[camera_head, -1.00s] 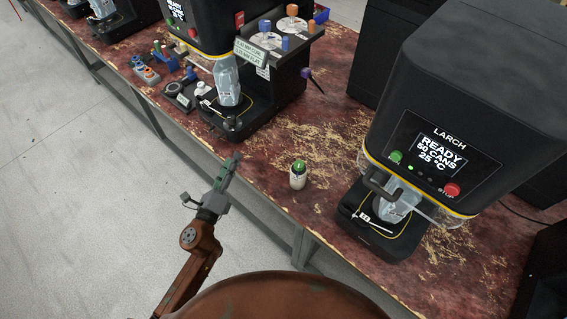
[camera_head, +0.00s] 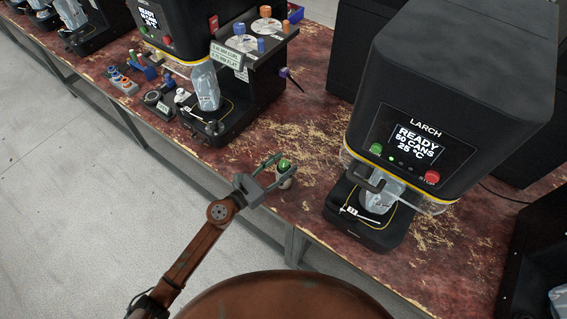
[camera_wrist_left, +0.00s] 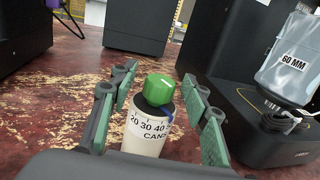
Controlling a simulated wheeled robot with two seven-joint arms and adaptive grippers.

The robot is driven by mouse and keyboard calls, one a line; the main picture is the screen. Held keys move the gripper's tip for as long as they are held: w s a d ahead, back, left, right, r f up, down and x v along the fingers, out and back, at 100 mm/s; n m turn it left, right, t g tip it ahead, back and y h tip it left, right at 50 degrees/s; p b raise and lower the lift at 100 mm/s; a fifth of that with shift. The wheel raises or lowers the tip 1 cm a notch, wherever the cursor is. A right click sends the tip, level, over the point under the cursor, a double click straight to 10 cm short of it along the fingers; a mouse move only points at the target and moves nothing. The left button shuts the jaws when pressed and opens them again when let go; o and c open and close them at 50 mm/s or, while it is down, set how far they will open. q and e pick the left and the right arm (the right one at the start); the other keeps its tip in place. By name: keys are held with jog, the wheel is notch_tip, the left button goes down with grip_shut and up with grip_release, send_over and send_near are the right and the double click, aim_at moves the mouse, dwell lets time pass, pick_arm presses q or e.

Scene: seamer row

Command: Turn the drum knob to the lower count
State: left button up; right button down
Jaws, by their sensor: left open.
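The drum (camera_wrist_left: 150,120) is a small white cylinder with a dark top band and a printed scale reading 20, 30, 40 and CANS. Its green knob (camera_wrist_left: 160,89) sits on top; a blue mark shows beside it at the right. In the head view the green knob (camera_head: 284,165) stands on the bench left of the LARCH machine. My left gripper (camera_head: 275,160) is open, with its fingers on either side of the drum. In the left wrist view its fingertips (camera_wrist_left: 158,92) flank the knob with gaps visible. My right gripper is not in view.
The LARCH machine (camera_head: 430,110) stands right of the drum, its display reading READY, 50 CANS, 25 °C. Another machine (camera_head: 178,30) stands at the back left, with small tools beside it. The worn red bench (camera_head: 300,135) has free room behind the drum.

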pick_arm(q)
jog(key=shift+w+d, duration=0.15)
jog(key=shift+d, duration=0.05)
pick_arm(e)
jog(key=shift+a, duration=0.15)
pick_arm(q)
grip_shut()
jog(key=shift+r+n+t+y+p, duration=0.25)
jog(key=shift+n+t+y+p, duration=0.5)
jog(key=shift+p, duration=0.35)
jog(key=shift+n+t+y+p, duration=0.35)
jog(key=shift+t+y+p, duration=0.1)
jog(key=shift+y, duration=0.1)
jog(key=shift+f, duration=0.15)
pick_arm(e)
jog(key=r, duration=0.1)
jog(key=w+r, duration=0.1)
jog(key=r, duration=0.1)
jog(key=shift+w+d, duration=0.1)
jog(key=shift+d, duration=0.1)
pick_arm(q)
jog(key=shift+f, duration=0.1)
grip_release()
